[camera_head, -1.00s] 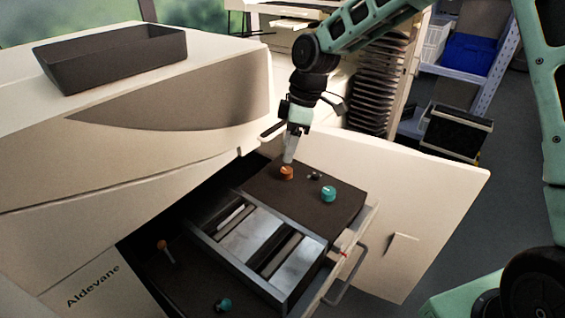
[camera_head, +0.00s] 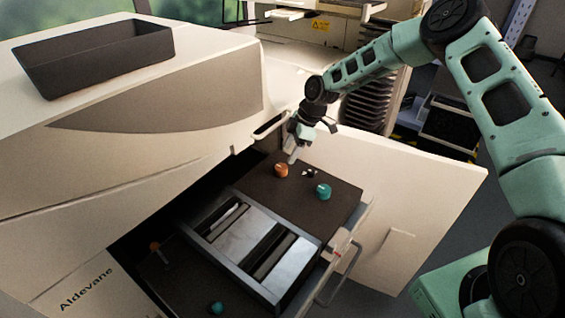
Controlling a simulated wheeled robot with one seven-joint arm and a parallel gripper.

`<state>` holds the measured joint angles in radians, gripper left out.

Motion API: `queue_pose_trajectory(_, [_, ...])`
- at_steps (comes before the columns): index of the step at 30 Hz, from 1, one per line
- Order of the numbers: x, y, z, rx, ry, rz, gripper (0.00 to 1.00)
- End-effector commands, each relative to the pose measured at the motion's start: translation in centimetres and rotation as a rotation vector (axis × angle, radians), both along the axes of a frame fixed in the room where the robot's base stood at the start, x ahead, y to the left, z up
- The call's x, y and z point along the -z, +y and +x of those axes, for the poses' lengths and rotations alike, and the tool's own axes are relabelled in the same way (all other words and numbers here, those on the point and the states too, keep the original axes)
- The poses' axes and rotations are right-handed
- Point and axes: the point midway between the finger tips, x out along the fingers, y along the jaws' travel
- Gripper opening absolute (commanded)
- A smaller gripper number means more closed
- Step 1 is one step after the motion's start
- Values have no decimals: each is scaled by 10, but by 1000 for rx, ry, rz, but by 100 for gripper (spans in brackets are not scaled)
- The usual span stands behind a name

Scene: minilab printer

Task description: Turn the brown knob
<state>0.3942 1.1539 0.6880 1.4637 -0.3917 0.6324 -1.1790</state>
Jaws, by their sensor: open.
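An orange-brown knob (camera_head: 281,170) stands on the dark top panel of the pulled-out drawer unit. My gripper (camera_head: 292,159) points down just behind and to the right of this knob, very close to it. It is open, and I see nothing held in it. Its fingertips are small here, and I cannot tell whether they touch the knob. A second orange-brown knob (camera_head: 155,247) is on the lower dark surface at the left.
A teal knob (camera_head: 323,190) and a small black knob (camera_head: 311,173) sit right of the orange-brown one. Another teal knob (camera_head: 216,308) is low in front. An open white door (camera_head: 420,195) stands right of the drawer. A black tray (camera_head: 100,62) rests on the printer.

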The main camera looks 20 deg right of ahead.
Motion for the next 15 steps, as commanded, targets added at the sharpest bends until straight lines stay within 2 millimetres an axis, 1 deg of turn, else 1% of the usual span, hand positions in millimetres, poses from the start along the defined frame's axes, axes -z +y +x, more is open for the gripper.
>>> queue_pose_trajectory(3, [21, 10, 0, -2, 3, 1, 59])
queue_pose_trajectory(7, [42, 19, 1, -1, 3, 0, 59])
queue_pose_trajectory(12, [60, 25, 4, 0, 0, 0, 59])
queue_pose_trajectory(15, [65, 27, 4, 0, 0, -1, 59])
